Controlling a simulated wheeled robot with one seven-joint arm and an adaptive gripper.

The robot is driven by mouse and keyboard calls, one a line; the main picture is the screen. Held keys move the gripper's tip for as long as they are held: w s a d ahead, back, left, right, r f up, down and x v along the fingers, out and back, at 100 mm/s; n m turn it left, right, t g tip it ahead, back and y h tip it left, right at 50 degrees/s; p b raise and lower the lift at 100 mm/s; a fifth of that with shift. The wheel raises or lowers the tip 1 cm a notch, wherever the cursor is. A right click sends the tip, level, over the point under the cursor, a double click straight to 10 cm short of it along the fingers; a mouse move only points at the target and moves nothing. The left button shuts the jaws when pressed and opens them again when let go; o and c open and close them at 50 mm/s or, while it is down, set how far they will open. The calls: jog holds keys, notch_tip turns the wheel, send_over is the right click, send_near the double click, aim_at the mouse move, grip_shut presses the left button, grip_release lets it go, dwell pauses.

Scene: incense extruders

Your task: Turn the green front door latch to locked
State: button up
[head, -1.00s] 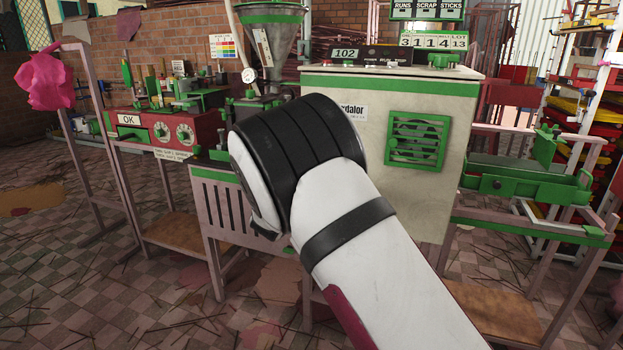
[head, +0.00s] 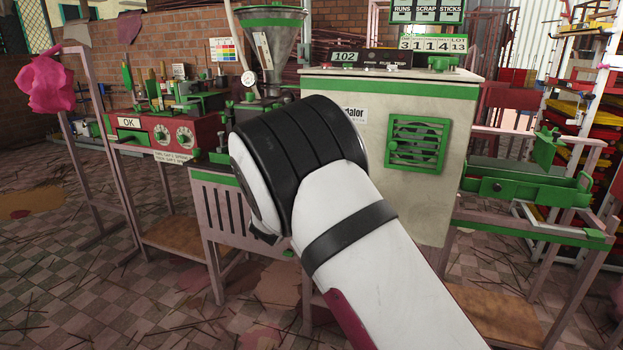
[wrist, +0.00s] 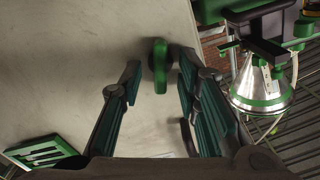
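The green latch (wrist: 159,64) is on the pale front of the cabinet (head: 440,200), a short upright green piece in the wrist view. My gripper (wrist: 157,72) is open, with one dark teal-padded finger on each side of the latch. The latch lies between or just beyond the fingertips. The right finger is closer to it than the left, and I cannot tell whether it touches. In the head view my wrist and forearm hide the latch and the gripper. Any lock marking near the latch is not visible.
A green vent (head: 418,143) is on the cabinet front; it also shows in the wrist view (wrist: 45,152). A metal hopper (head: 272,35) rises left of the cabinet. A red control box (head: 170,135) stands further left. A green tray bench (head: 520,188) is at right.

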jog(key=v, duration=1.1)
jog(key=shift+s+a, duration=0.25)
jog(key=shift+s, duration=0.05)
jog(key=s+d+r+n+g+y, duration=0.3)
jog(key=s+r+g+y, duration=0.15)
jog(key=s, duration=0.25)
jog(key=s+d+r+n+g+y, duration=0.3)
jog(key=s+y, duration=0.3)
jog(key=s, duration=0.1)
jog(key=s+d+f+n+g+h, duration=0.1)
jog(key=s+d+g, duration=0.3)
jog(key=s, duration=0.9)
jog(key=s+d+f+g+h, duration=0.1)
jog(key=s+d+g+h, duration=0.1)
jog(key=s+d, duration=0.75)
jog(key=s+d+f+n+g+h, duration=0.1)
jog(key=s+d+f+g, duration=0.15)
jog(key=s, duration=1.25)
notch_tip(320, 180, up, 35)
jog(key=t+p, duration=0.3)
jog(key=p, duration=2.9)
jog(key=shift+d, duration=0.2)
